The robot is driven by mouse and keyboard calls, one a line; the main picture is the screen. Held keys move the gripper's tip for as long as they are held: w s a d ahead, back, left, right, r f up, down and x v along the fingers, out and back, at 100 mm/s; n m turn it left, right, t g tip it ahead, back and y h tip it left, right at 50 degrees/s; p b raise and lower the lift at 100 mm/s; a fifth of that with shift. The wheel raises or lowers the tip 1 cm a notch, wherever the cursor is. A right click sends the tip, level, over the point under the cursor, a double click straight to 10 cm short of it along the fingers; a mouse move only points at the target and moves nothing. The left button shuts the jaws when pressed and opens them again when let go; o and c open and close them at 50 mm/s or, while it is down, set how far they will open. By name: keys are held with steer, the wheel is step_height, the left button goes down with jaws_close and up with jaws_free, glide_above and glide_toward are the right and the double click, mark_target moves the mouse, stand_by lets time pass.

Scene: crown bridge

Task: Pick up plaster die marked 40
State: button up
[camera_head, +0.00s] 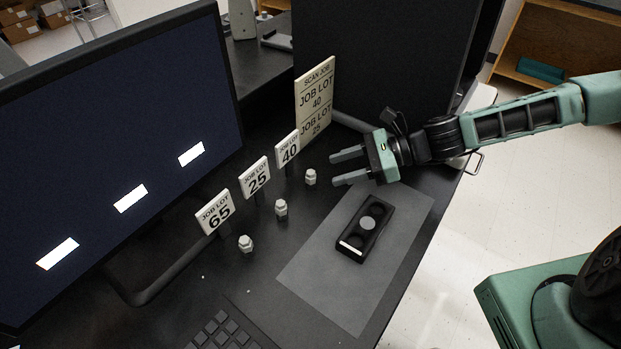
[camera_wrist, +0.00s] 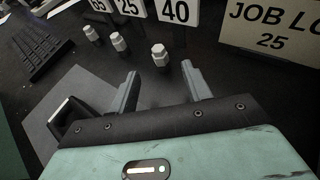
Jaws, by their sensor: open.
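The plaster die by the 40 sign (camera_head: 310,177) is a small pale faceted piece standing upright on the dark desk. In the wrist view this die (camera_wrist: 160,55) stands ahead of my gripper, between the lines of the two fingers but beyond the tips. The 40 sign (camera_head: 288,150) stands just behind it; it also shows in the wrist view (camera_wrist: 176,11). My gripper (camera_head: 340,168) is open and empty, to the right of the die and apart from it. It also shows in the wrist view (camera_wrist: 160,80). No marking on the die itself is readable.
Similar dies stand by the 25 sign (camera_head: 281,208) and the 65 sign (camera_head: 246,243). A black holder (camera_head: 349,246) with round wells lies on a grey mat (camera_head: 318,290). A scan job board (camera_head: 315,90) stands behind, a monitor (camera_head: 110,130) at left, a keyboard (camera_head: 215,330) in front.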

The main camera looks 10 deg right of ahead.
mark_target(318, 186)
steer(key=shift+x, duration=3)
jaws_close()
